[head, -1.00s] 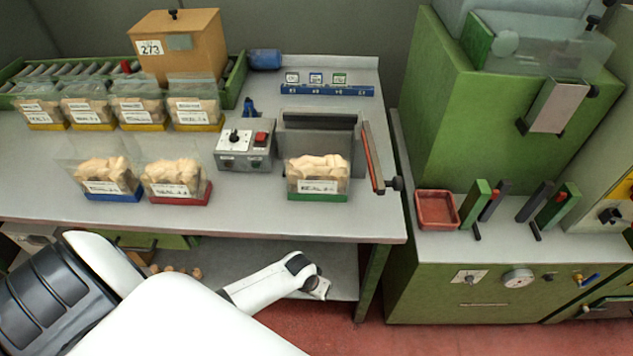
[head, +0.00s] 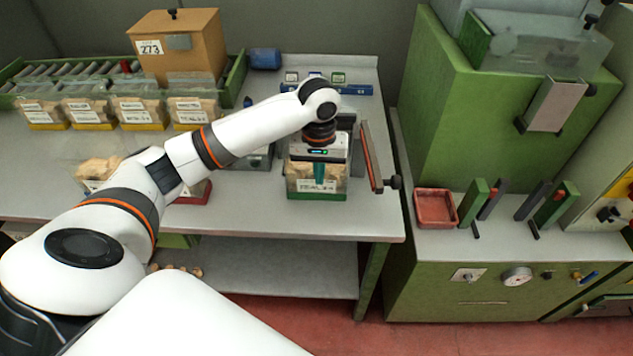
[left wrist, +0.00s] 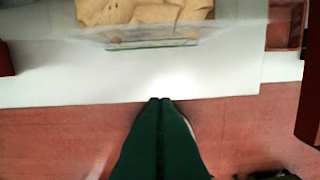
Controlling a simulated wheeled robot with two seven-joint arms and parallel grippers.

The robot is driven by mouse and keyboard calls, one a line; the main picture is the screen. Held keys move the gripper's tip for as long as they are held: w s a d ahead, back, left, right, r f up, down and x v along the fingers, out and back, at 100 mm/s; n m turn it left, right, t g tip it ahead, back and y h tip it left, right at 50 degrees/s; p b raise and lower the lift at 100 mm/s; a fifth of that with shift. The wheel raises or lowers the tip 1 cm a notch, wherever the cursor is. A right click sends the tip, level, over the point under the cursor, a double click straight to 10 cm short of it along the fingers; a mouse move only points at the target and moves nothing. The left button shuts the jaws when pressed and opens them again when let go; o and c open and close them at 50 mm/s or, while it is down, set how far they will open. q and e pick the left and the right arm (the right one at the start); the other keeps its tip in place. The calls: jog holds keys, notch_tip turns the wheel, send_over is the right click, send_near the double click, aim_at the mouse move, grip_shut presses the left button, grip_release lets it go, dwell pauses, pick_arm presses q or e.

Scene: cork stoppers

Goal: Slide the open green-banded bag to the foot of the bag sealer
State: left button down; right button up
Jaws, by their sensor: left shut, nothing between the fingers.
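The green-banded bag (head: 301,187) of stoppers stands upright on the bench, right in front of the bag sealer. My left gripper (head: 319,184) is shut and empty. Its green fingers point down and overlap the bag's front face. In the left wrist view, the fingertips (left wrist: 161,100) are on the near side of the bag (left wrist: 145,12), with a strip of white bench between them. The sealer (head: 347,122) is largely hidden behind my arm; its red-edged lever (head: 369,158) shows at its right. My right gripper is out of view.
A red-banded bag (head: 198,193) and another bag (head: 98,169) stand left, partly behind my arm. Several yellow-banded bags (head: 143,110) line the back. The bench's front edge is close to the green-banded bag. A red tray (head: 436,207) sits right, across a gap.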

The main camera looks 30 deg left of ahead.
pick_arm(q)
jog(key=shift+n, duration=0.3)
jog(key=f, duration=0.5)
jog(key=a+f, duration=0.1)
jog(key=f, duration=0.2)
jog(key=shift+f+p, duration=0.2)
jog(key=shift+p, duration=0.15)
jog(key=shift+w+a, duration=0.35)
jog(key=shift+w, duration=0.2)
jog(key=shift+w+a, duration=0.3)
jog(key=shift+w, duration=0.25)
jog(key=shift+w+a+f, duration=0.1)
jog(key=shift+w+a, duration=0.3)
jog(key=shift+w, duration=0.25)
